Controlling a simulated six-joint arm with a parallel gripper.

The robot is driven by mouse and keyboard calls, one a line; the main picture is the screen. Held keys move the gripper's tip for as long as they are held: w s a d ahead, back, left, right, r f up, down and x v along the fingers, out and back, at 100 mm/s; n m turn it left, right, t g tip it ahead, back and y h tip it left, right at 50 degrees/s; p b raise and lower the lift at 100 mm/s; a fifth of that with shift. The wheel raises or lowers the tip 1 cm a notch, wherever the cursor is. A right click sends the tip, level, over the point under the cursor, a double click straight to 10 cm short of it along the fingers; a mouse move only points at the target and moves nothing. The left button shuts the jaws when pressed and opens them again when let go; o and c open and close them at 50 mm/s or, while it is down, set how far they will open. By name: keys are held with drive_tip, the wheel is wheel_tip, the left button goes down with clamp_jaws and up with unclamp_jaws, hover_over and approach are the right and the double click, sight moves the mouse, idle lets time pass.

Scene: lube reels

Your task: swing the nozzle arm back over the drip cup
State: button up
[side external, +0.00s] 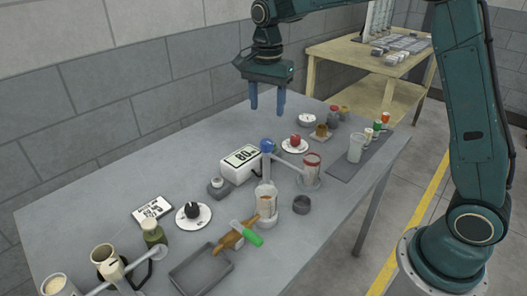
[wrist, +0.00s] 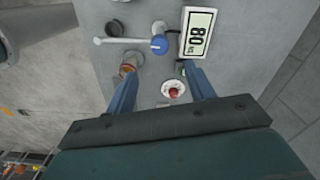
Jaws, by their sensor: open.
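The nozzle arm (side external: 286,162) is a pale bar reaching right and toward the camera from a post with a blue knob (side external: 267,146). In the wrist view the bar (wrist: 125,41) points left from the blue knob (wrist: 159,44). Its free end lies between a clear cup with a red rim (side external: 311,168) and a small dark grey cup (side external: 302,204). I cannot tell for certain which is the drip cup; the dark one also shows in the wrist view (wrist: 115,28). My gripper (side external: 267,110) is open and empty, above and behind the knob, touching nothing.
A white box reading 80 (side external: 240,164) stands left of the knob. A clear cup (side external: 266,200) stands in front. A red-knobbed white plate (side external: 295,147) lies behind. A grey tray (side external: 200,268), a green-handled tool (side external: 246,233) and a dark mat (side external: 345,170) are farther off. The table's back left is bare.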

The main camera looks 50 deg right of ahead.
wheel_tip(320, 180, up, 4)
drive_tip(key=shift+f, duration=0.2)
drive_tip(key=shift+s, duration=0.1)
idle(0.3)
drive_tip(key=s+r+n+t, duration=0.2)
drive_tip(key=s+r+n, duration=0.15)
drive_tip(key=s, duration=0.45)
drive_tip(key=s+r+n+t, duration=0.1)
drive_tip(key=s+r+n, duration=0.1)
drive_tip(key=s+n, duration=0.35)
drive_tip(key=s+f+n+t, duration=0.2)
drive_tip(key=s+f+n, duration=0.2)
drive_tip(key=s, duration=1.1)
drive_tip(key=shift+s+n+t, duration=0.2)
drive_tip(key=shift+n+t, duration=0.1)
drive_tip(key=shift+n, duration=0.7)
